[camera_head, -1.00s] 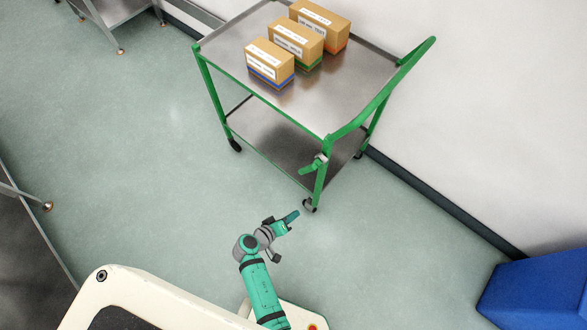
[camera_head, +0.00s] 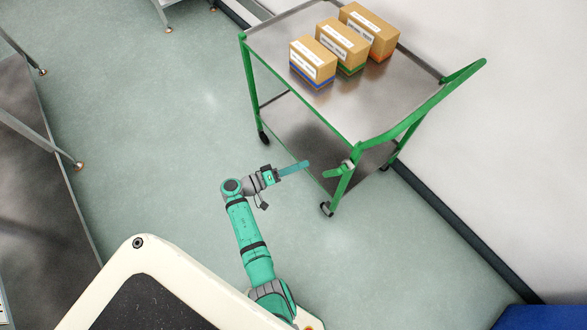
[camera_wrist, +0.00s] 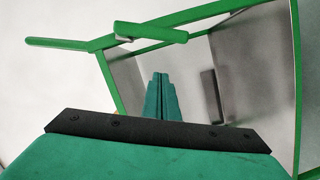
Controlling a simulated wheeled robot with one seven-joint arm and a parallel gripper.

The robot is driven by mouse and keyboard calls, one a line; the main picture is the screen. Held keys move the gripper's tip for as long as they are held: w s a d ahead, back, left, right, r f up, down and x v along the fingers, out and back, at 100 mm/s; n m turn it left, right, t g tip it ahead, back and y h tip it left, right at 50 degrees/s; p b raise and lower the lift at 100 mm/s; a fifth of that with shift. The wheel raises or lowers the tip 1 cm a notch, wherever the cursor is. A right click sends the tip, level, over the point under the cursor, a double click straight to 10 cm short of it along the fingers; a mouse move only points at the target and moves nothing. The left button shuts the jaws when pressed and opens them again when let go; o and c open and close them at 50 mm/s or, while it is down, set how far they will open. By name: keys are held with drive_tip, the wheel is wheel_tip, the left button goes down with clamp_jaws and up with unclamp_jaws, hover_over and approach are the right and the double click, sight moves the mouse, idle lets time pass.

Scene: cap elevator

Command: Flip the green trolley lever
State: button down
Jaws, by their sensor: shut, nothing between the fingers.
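The green-framed trolley (camera_head: 395,88) stands at the upper right, against the wall, with a steel top and a lower shelf. Its short green lever (camera_head: 333,172) sticks out to the left from a grey pivot on the near corner post. In the wrist view the lever (camera_wrist: 155,33) is a green bar crossing the upper part of the picture, beyond the fingertips. My gripper (camera_head: 305,165) is shut and empty, its teal fingers pointing right, a little left of the lever and apparently apart from it. The shut fingers also show in the wrist view (camera_wrist: 162,80).
Three cardboard boxes (camera_head: 342,42) with blue, green and orange bases stand on the trolley top. A blue object (camera_head: 545,318) is at the bottom right. Metal tables (camera_head: 35,180) stand at the left. The floor left of the trolley is clear.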

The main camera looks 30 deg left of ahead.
drive_tip(key=w+d+f, duration=0.2)
drive_tip(key=d, duration=0.4)
drive_tip(key=shift+w+f, duration=0.15)
drive_tip(key=shift+w, duration=0.25)
drive_tip(key=shift+s+d+f+n+t+h, duration=0.2)
drive_tip(key=shift+d+f+n, duration=0.3)
drive_tip(key=shift+n, duration=0.25)
drive_tip(key=shift+s+d+f+n+t+h, duration=0.1)
drive_tip(key=shift+s+d+f+n, duration=0.2)
drive_tip(key=shift+d+n, duration=0.35)
drive_tip(key=shift+w+a, duration=0.1)
approach(326, 175)
drive_tip(key=a, duration=0.2)
drive_tip(key=a+r, duration=0.1)
drive_tip(key=a, duration=0.1)
drive_tip(key=shift+a, duration=0.4)
